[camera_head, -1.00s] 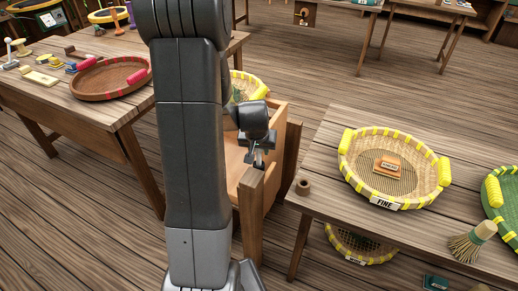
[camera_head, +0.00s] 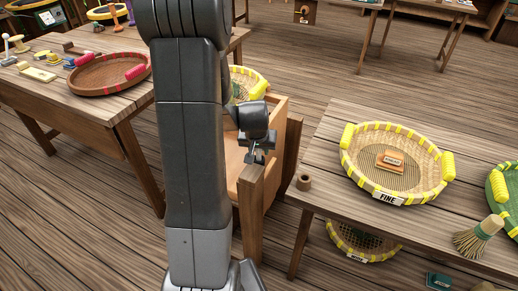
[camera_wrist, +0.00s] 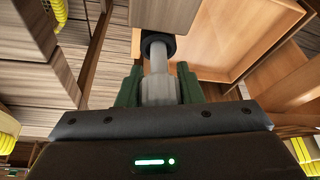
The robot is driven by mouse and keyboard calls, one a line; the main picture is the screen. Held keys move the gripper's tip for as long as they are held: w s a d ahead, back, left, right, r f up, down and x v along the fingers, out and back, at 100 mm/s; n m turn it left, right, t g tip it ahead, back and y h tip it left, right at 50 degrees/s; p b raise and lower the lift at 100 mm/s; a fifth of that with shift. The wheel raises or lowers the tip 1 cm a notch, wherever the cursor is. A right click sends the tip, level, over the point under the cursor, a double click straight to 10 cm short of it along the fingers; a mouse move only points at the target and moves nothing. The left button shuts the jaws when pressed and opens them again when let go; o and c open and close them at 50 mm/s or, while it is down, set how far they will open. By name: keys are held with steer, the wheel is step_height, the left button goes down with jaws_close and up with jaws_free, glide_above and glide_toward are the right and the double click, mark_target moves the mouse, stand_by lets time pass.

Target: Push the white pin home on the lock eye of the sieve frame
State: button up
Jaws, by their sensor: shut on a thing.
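The sieve frame (camera_head: 250,205) is a wooden box-like stand with posts, right of my arm in the head view. My gripper (camera_wrist: 158,88) is at its near post, with dark green fingers shut on a pale grey-white pin (camera_wrist: 158,68). The pin's far end meets a dark round ring (camera_wrist: 158,42), which looks like the lock eye, against the frame's wood. How deep the pin sits in the ring cannot be told. In the head view my gripper (camera_head: 257,153) is small and partly dark, and the pin is not clear there.
A yellow-rimmed sieve (camera_head: 245,82) shows behind the frame, partly hidden by my arm. The left table (camera_head: 125,105) holds a red-brown round tray (camera_head: 100,88).

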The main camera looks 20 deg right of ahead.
steer(key=shift+f+b, duration=0.45)
steer(key=shift+f, duration=0.1)
steer(key=shift+r, duration=0.15)
steer(key=shift+r+p, duration=2.05)
steer(key=shift+r, duration=0.95)
steer(key=shift+f+b, duration=2.95)
steer(key=shift+f, duration=0.2)
steer(key=shift+r, duration=0.15)
steer(key=shift+r+p, duration=2.1)
steer(key=shift+r, duration=0.95)
steer(key=shift+f+b, duration=0.65)
steer(key=shift+f, duration=0.1)
